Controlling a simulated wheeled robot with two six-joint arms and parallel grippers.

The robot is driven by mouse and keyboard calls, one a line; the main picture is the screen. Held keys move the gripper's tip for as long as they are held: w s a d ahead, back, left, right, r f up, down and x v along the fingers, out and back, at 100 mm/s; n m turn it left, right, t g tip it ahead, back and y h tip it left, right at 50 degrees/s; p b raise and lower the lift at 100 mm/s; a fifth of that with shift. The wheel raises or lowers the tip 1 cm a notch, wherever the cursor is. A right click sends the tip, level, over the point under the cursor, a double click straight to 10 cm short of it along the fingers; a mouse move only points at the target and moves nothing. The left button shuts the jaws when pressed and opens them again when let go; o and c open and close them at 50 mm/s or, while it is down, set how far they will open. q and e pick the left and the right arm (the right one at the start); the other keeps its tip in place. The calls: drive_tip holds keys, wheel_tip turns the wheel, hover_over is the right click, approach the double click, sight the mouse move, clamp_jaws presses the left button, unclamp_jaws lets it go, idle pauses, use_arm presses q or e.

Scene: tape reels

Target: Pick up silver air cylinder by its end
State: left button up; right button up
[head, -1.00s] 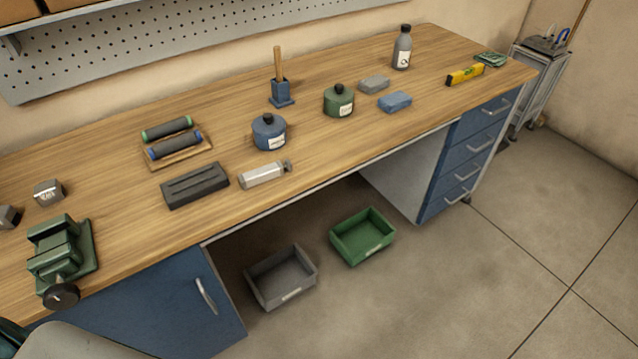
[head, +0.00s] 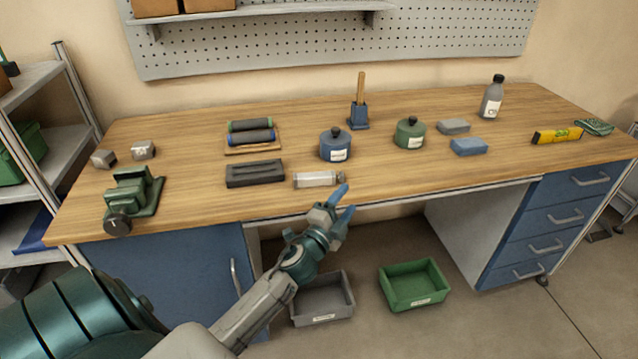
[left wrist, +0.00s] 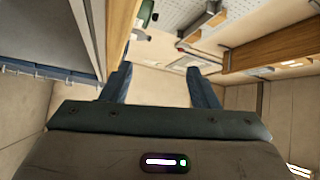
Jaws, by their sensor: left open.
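The silver air cylinder (head: 314,180) lies on its side near the front edge of the wooden workbench, with its darker small end to the right. My left gripper (head: 347,197) is open and empty, in front of the bench edge. In the head view its fingertips appear just right of and below the cylinder's right end, with no contact visible. In the left wrist view the two blue fingers of the gripper (left wrist: 160,82) stand apart with nothing between them. I cannot make out the cylinder there. My right gripper is not in view.
A dark grey slotted block (head: 255,173) lies left of the cylinder, and a blue pot (head: 335,146) stands behind it. A green vise (head: 133,193) sits at the front left. Grey (head: 323,299) and green (head: 414,285) bins are on the floor. The bench front right of the cylinder is clear.

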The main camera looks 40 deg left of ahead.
use_arm(q)
drive_tip(key=w+d+r+m+t+h, duration=0.1)
drive_tip(key=w+d+r+m+h, duration=0.3)
drive_tip(key=r+m+h, duration=0.65)
drive_tip(key=m+g+y, duration=0.6)
drive_tip(key=m+g, duration=1.1)
drive_tip(key=m, duration=0.4)
approach(332, 173)
drive_tip(key=shift+w+r+n, duration=0.2)
drive_tip(key=shift+r+n, duration=0.05)
drive_tip(key=shift+r, duration=0.15)
drive_tip(key=shift+a+f+g, duration=0.1)
drive_tip(key=shift+f+g, duration=0.2)
drive_tip(key=shift+g, duration=0.1)
drive_tip(key=x, duration=0.5)
drive_tip(key=shift+p, duration=0.4)
drive_tip(key=p+x, duration=0.2)
drive_tip(key=x, duration=0.2)
drive_tip(key=shift+w+f, duration=0.15)
drive_tip(key=shift+f, duration=0.3)
drive_tip(key=c, duration=0.9)
clamp_jaws()
drive_tip(key=shift+w, duration=0.1)
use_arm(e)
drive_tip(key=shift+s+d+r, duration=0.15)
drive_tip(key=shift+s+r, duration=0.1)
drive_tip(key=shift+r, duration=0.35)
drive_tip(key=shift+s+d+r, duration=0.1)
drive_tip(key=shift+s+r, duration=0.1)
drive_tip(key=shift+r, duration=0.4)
